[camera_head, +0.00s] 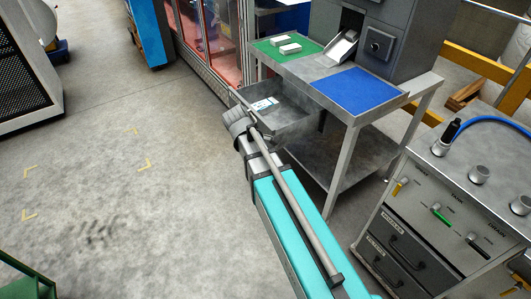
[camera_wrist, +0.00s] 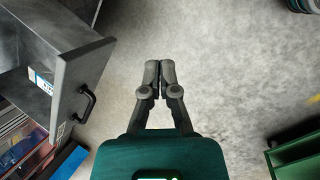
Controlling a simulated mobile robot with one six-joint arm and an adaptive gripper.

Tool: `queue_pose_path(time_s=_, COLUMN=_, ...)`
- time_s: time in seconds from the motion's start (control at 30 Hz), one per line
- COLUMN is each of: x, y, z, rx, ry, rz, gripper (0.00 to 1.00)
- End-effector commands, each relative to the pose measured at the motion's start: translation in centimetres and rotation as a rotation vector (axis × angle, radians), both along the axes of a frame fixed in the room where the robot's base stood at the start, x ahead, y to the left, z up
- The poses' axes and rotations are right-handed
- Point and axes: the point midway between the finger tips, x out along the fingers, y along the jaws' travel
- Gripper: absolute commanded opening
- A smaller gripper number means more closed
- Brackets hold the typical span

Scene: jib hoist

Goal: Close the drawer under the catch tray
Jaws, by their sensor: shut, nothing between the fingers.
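The drawer (camera_head: 292,128) is grey metal and stands pulled out from under the tabletop, with a white and blue card (camera_head: 264,104) inside. In the wrist view its front panel (camera_wrist: 88,62) is at the left, with a black bar handle (camera_wrist: 88,103). My gripper (camera_wrist: 158,64) has its two fingers together, empty, to the right of the drawer front and apart from it. In the head view my arm hides the gripper and part of the drawer. A small sloped metal tray (camera_head: 341,50) sits at the grey machine's opening above the table.
The table (camera_head: 345,108) carries a green mat (camera_head: 278,46) with two pale blocks and a blue mat (camera_head: 358,88). A grey cabinet (camera_head: 440,215) with closed drawers stands at the right. Open concrete floor lies at the left. A green box (camera_wrist: 295,155) shows at the wrist view's lower right.

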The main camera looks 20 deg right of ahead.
Motion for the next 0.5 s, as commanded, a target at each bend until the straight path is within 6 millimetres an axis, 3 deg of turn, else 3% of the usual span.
queue_pose_path(time_s=0.03, x=1.7, y=0.5, z=-1.5, rx=-0.043, ry=0.023, rz=0.085, gripper=0.0)
queue_pose_path(time_s=0.2, x=5.4, y=1.7, z=-3.1, rx=-0.197, ry=0.123, rz=0.368, gripper=0.0)
queue_pose_path(time_s=0.5, x=10.0, y=3.9, z=-4.4, rx=-0.413, ry=0.299, rz=0.72, gripper=0.0)
